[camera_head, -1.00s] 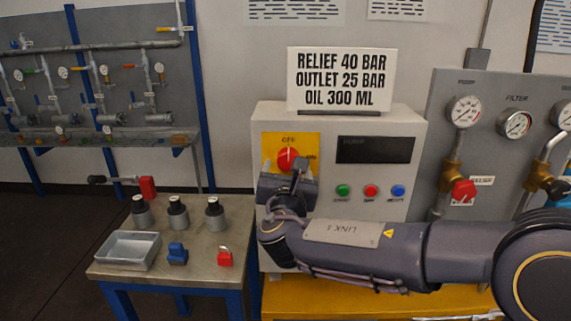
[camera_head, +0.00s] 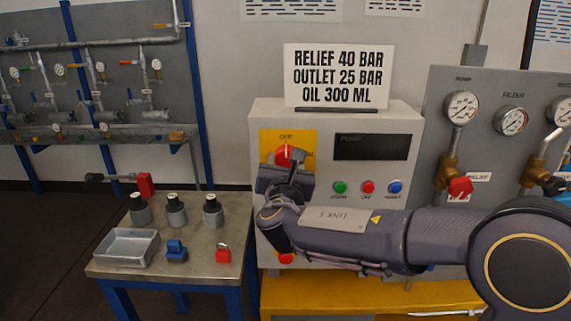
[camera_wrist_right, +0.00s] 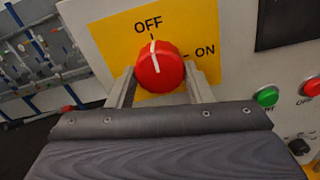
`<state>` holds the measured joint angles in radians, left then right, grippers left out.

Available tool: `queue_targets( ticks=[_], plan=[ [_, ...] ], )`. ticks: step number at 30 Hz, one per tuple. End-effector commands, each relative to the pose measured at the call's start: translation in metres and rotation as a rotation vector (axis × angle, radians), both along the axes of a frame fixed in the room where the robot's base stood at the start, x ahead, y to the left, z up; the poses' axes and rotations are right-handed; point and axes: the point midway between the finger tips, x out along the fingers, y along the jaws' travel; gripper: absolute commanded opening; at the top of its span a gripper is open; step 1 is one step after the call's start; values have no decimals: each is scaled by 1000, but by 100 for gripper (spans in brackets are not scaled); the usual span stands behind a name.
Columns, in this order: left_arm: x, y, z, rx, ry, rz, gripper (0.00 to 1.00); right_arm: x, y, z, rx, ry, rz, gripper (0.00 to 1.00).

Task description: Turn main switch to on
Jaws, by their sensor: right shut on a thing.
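The main switch is a round red knob (camera_wrist_right: 160,67) on a yellow plate (camera_wrist_right: 193,30) marked OFF and ON. Its white line points up at the OFF mark; ON is to its right. In the head view the knob (camera_head: 284,154) shows at the upper left of the grey control box (camera_head: 340,210). My right gripper (camera_wrist_right: 161,84) is shut on the knob, with one finger at each side. In the head view my right gripper (camera_head: 285,170) covers the lower part of the plate. My left gripper is not in view.
Green (camera_head: 340,187), red (camera_head: 367,187) and blue (camera_head: 395,187) buttons sit right of the switch, above my right forearm. A dark display (camera_head: 372,147) is above them. A side table (camera_head: 205,240) at left holds a tray (camera_head: 127,248) and small parts.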

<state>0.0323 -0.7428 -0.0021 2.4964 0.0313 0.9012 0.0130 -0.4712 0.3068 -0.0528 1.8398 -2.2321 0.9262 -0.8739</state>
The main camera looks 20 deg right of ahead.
Motion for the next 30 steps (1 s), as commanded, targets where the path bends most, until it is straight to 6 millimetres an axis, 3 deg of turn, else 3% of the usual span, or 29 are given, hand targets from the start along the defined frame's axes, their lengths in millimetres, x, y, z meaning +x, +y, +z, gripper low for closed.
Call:
queue_targets(
  ticks=[8, 30],
  plan=[
    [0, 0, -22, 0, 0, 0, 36, 0, 1, -4, 84, -26, 1, 24],
    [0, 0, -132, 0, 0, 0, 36, 0, 2, -5, 719, -208, 2, 24]
  ],
)
